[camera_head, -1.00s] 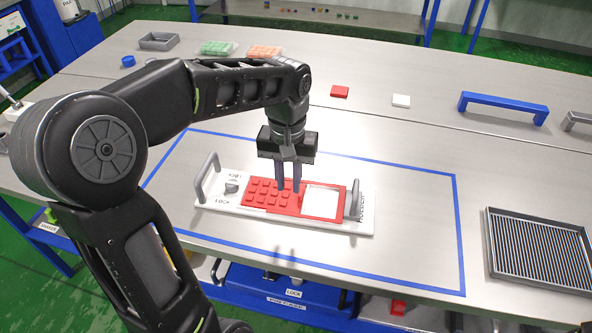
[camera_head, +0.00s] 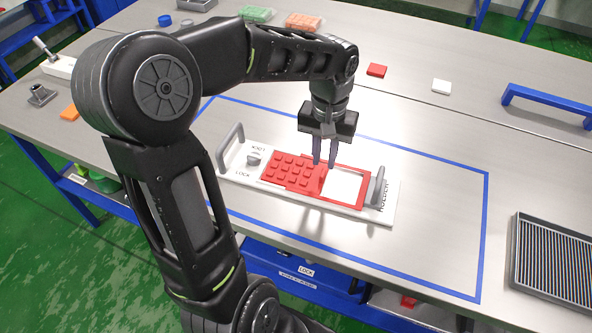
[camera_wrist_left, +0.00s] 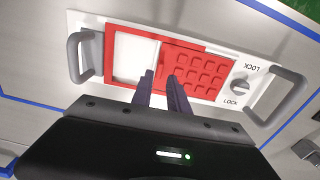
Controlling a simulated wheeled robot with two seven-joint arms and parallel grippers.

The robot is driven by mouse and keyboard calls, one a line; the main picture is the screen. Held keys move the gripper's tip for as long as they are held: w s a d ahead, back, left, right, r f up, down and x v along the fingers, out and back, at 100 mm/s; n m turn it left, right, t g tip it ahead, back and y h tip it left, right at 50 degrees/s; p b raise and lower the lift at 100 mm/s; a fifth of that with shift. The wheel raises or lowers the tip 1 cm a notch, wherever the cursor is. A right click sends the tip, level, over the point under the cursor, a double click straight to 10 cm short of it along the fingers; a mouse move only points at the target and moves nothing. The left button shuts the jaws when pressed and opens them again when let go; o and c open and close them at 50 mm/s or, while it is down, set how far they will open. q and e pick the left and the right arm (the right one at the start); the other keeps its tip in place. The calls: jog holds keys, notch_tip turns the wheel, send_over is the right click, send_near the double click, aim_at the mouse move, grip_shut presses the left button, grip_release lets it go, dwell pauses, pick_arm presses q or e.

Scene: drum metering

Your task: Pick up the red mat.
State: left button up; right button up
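The red mat, a flat red piece with rows of raised square studs (camera_head: 289,169), lies in a red frame on a white holder board (camera_head: 240,178). An upright red tab (camera_head: 318,180) stands at its right end, next to the frame's white open window. The mat also shows in the left wrist view (camera_wrist_left: 200,72). My left gripper (camera_head: 325,164) points down just above the tab. Its two fingers are apart, with a narrow gap. In the left wrist view the fingertips (camera_wrist_left: 161,77) are at the mat's window-side edge. My right gripper is not in view.
Grey handles (camera_head: 233,146) stand at both board ends, with a lock knob (camera_head: 253,159) beside the mat. Blue tape (camera_head: 487,230) outlines the area. A red block (camera_head: 377,70), white block (camera_head: 441,87), blue handle (camera_head: 545,100) and ribbed grey tray (camera_head: 556,262) lie around it. The table right of the board is clear.

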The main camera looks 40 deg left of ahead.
aim_at(323, 173)
pick_arm(q)
jog(key=shift+f+p, duration=0.35)
jog(key=shift+f, duration=2.25)
jog(key=shift+c, duration=0.2)
grip_shut()
